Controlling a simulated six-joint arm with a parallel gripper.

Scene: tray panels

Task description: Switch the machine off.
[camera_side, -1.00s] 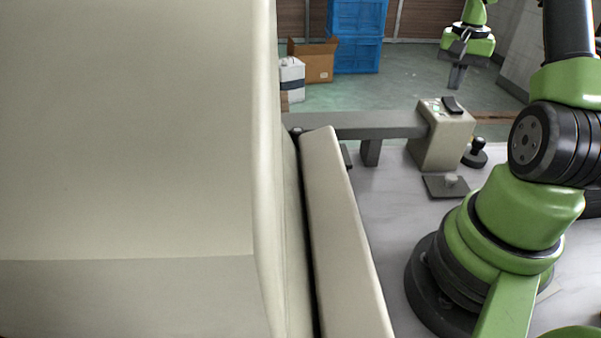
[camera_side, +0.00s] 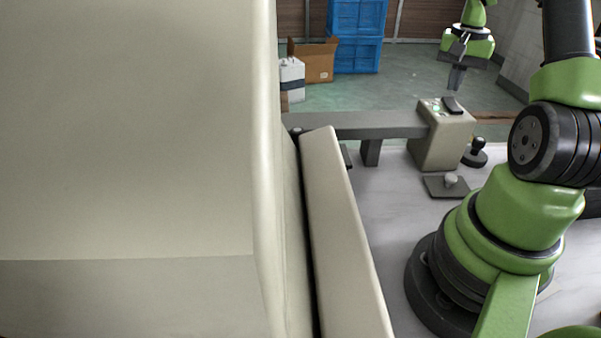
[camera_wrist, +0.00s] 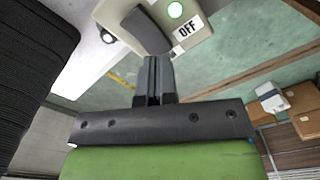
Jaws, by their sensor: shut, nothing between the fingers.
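The machine's beige control box (camera_side: 440,145) stands at the end of a grey beam in the side view. On its top are a dark rocker switch (camera_side: 452,105) and a lit green lamp (camera_side: 436,107). The wrist view shows the rocker (camera_wrist: 146,30), the glowing lamp (camera_wrist: 175,9) and a white "OFF" label (camera_wrist: 187,30) beside the rocker. My gripper (camera_side: 455,88) is shut and empty, pointing down just above the rocker. In the wrist view the closed fingertips (camera_wrist: 154,62) lie close to the rocker's end; I cannot tell whether they touch.
A large beige housing (camera_side: 130,150) fills the left of the side view. Blue crates (camera_side: 357,40) and a cardboard box (camera_side: 314,60) stand behind on the floor.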

